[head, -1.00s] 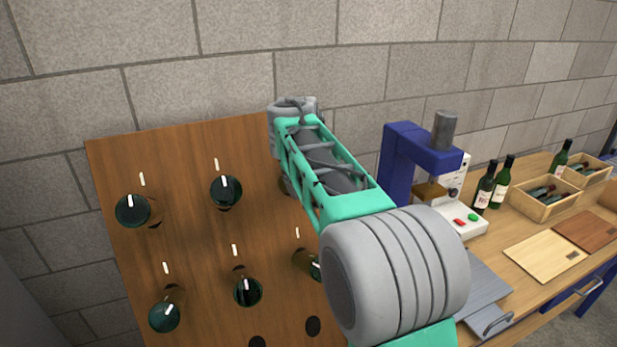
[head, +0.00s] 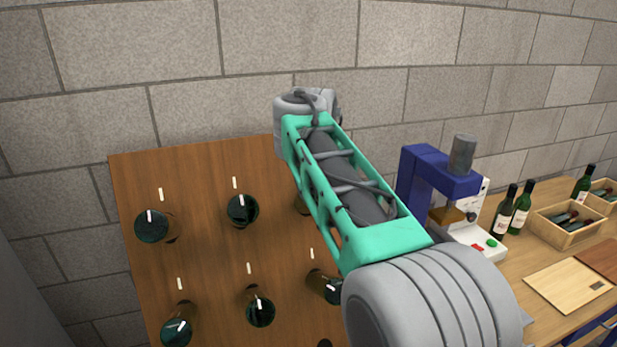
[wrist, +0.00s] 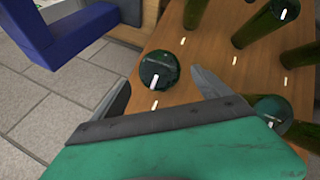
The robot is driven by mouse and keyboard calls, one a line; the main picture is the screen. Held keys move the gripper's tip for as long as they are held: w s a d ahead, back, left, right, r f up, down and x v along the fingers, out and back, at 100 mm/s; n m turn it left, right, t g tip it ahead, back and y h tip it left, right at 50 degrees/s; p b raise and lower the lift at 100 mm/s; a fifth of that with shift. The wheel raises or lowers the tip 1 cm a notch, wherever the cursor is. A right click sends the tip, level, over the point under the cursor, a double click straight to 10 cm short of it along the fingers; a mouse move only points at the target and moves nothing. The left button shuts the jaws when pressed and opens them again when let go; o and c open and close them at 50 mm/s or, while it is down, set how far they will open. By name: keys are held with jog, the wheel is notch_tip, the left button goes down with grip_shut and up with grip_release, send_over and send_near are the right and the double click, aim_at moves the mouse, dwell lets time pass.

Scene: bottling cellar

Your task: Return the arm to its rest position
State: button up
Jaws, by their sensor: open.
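My gripper (wrist: 163,90) shows in the wrist view with its two grey fingers apart. A dark green bottle end with a white mark (wrist: 158,69) appears between and beyond the fingertips; I cannot tell how far off it is, and nothing is visibly held. In the head view my arm (head: 345,185) reaches up and away across the right part of the wooden rack (head: 205,260). My gripper is hidden there. Several bottles sit neck-in in the rack, including one at upper left (head: 152,226) and one at upper middle (head: 242,210). White dashes mark the board above them.
A blue press (head: 418,178) stands on the wooden bench (head: 500,275) right of my arm, with wine bottles (head: 503,212), a crate (head: 565,233) and a pale board (head: 566,284). A stone wall (head: 150,50) closes the back. More rack bottles (wrist: 255,25) lie right in the wrist view.

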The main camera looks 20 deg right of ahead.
jog(key=s+a+f+m+y, duration=0.1)
jog(key=s+a+f, duration=0.2)
jog(key=s+f, duration=0.3)
jog(key=s+a+f+m+g+y, duration=0.1)
jog(key=s+a+f, duration=0.3)
jog(key=s, duration=0.6)
jog(key=s+a+f+m+y, duration=0.1)
jog(key=s+a+f+m, duration=0.2)
jog(key=s+f, duration=0.5)
jog(key=shift+a+f+g, duration=0.3)
jog(key=shift+a+f, duration=0.25)
jog(key=shift+a, duration=0.05)
